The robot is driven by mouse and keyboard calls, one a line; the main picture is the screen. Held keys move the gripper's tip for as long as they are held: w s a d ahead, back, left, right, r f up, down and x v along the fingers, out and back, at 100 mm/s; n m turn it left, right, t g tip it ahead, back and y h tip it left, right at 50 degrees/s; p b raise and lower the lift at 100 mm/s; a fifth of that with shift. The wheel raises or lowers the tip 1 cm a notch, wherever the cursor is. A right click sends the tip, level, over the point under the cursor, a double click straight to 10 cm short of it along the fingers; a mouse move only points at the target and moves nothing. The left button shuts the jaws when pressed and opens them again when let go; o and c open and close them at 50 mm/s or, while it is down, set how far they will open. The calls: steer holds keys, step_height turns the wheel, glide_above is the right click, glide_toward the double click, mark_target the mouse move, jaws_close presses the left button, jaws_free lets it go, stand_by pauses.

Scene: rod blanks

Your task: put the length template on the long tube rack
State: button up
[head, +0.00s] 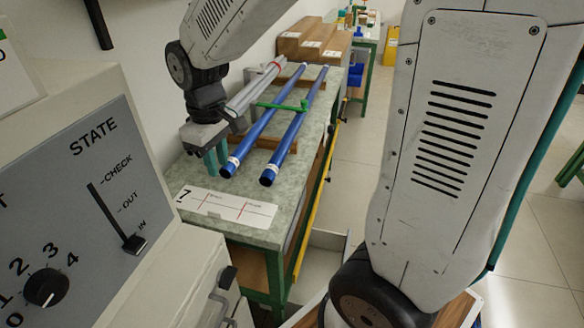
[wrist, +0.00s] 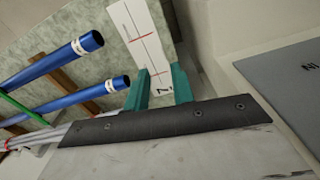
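A white strip with red cross lines and a 7 at one end, which looks like the length template (head: 230,207), lies flat on the near end of the speckled bench. It also shows in the wrist view (wrist: 140,32). My gripper (head: 214,162) hangs above the bench, beyond the strip's left end. In the wrist view its teal fingers (wrist: 161,72) are apart, with the strip's numbered end seen between them and nothing visibly gripped. I cannot tell for sure which thing is the long tube rack; a brown wooden block with white labels (head: 318,42) stands at the far end.
Two blue tubes (head: 295,125) lie lengthwise on wooden crosspieces (head: 262,141), with a green bar (head: 283,107) across them. Grey tubes (head: 254,90) lie to their left, partly behind my gripper. A grey machine panel (head: 75,215) stands close at left. Open floor lies right of the bench.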

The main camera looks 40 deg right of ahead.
steer(key=s+d+r+m, duration=0.1)
steer(key=s+r, duration=0.1)
steer(key=s, duration=0.5)
steer(key=s+d+r+m, duration=0.2)
steer(key=s+r, duration=0.1)
steer(key=s, duration=0.4)
steer(key=s+d+r+m+t, duration=0.1)
steer(key=s+r+m, duration=0.1)
steer(key=s, duration=0.5)
steer(key=shift+d+r, duration=0.4)
steer(key=shift+r, duration=0.1)
